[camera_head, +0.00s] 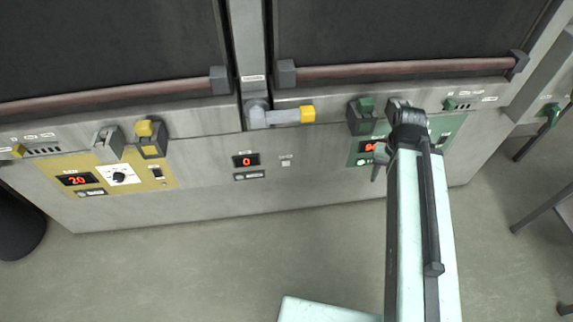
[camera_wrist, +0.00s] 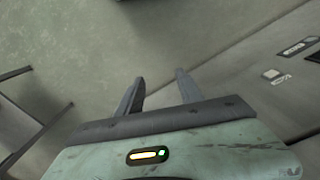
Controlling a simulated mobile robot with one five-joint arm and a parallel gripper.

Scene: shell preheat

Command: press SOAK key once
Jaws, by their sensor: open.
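A pale square key also shows at the right of the wrist view (camera_wrist: 277,77). My gripper (camera_wrist: 158,92) is open and empty, its two fingers apart over the grey floor. In the head view my arm hides most of the gripper; it is in front of the green panel (camera_head: 452,125), to the right of the key and apart from it.
A red display (camera_head: 245,160) reading 0 is left of the key. A yellow-ended lever (camera_head: 290,115) projects above it. The yellow panel (camera_head: 165,182) has a display reading 20 and a knob. A dark bin (camera_head: 18,222) stands at left, a metal stand (camera_head: 545,208) at right. The floor in front is clear.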

